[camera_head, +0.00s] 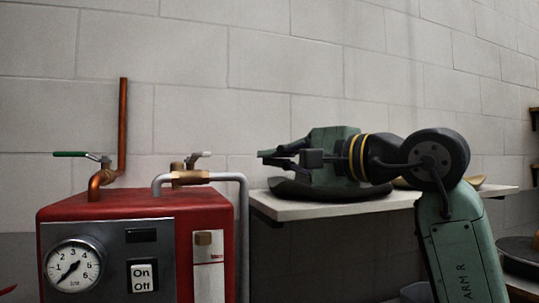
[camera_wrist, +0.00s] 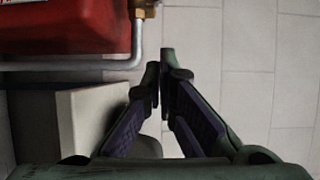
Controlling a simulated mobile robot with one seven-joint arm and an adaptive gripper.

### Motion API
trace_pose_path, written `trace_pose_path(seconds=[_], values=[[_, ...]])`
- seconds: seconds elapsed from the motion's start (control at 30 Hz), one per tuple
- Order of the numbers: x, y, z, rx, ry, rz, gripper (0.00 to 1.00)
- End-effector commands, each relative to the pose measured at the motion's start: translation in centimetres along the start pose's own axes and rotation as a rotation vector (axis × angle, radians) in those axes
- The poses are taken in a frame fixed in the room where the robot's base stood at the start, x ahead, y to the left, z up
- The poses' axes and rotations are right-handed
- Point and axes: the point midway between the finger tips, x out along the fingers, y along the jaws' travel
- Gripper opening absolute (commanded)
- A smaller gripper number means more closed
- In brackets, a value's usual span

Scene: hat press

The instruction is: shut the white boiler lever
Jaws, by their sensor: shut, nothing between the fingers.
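The white boiler lever (camera_head: 199,155) sits on a brass valve (camera_head: 188,176) on top of the red boiler (camera_head: 140,209), joined to a grey pipe. In the head view my gripper (camera_head: 262,156) is to the right of the lever, at about its height, with its fingers pointing left. The fingers are shut and empty, apart from the lever. In the wrist view the shut fingertips (camera_wrist: 160,68) point up the picture, and the red boiler (camera_wrist: 70,28) and part of the brass fitting (camera_wrist: 143,10) show at the top left. The white lever is not visible there.
A green lever (camera_head: 76,154) stands on the boiler's left, beside an upright copper pipe (camera_head: 123,125). A shelf (camera_head: 300,210) with a dark, hat-like object (camera_head: 330,191) lies behind or below my gripper. A grey pipe (camera_head: 243,225) runs down the boiler's right side.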

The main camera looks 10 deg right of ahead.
Motion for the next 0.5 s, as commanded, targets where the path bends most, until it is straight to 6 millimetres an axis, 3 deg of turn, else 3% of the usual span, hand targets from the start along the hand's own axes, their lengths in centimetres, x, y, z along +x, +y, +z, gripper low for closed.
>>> trace_pose_path(seconds=[0.3, 0.5], values=[[7.1, -0.4, 0.1, 0.003, -0.005, 0.000, 0.00], [8.0, -0.3, 2.6, 0.000, -0.004, -0.002, 0.00]])
